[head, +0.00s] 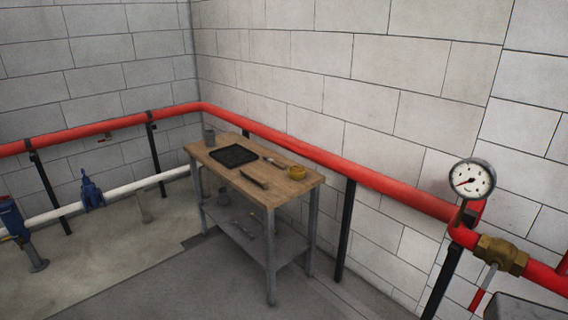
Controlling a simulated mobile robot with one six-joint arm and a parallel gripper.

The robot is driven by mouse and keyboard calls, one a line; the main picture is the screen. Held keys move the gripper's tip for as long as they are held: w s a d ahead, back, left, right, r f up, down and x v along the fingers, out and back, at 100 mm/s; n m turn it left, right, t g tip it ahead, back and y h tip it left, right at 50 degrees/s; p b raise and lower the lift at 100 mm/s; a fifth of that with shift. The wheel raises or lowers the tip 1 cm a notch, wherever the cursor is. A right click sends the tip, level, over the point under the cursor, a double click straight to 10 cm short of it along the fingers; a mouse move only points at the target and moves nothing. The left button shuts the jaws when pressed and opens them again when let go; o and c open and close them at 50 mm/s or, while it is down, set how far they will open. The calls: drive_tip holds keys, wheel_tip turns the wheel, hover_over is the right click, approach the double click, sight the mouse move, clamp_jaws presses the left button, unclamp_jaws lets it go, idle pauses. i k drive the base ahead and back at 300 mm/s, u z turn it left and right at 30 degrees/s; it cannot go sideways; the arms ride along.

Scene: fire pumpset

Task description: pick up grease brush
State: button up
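A wooden-topped workbench (225,177) stands in the corner against the right wall. My gripper is not in view.
A red pipe (385,190) runs behind the bench to a gauge (471,179) and brass valve (502,253). Floor before the bench is clear.

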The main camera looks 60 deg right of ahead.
sight(271, 161)
drive_tip(key=z, duration=0.65)
drive_tip(key=i, duration=0.95)
drive_tip(key=z, duration=0.55)
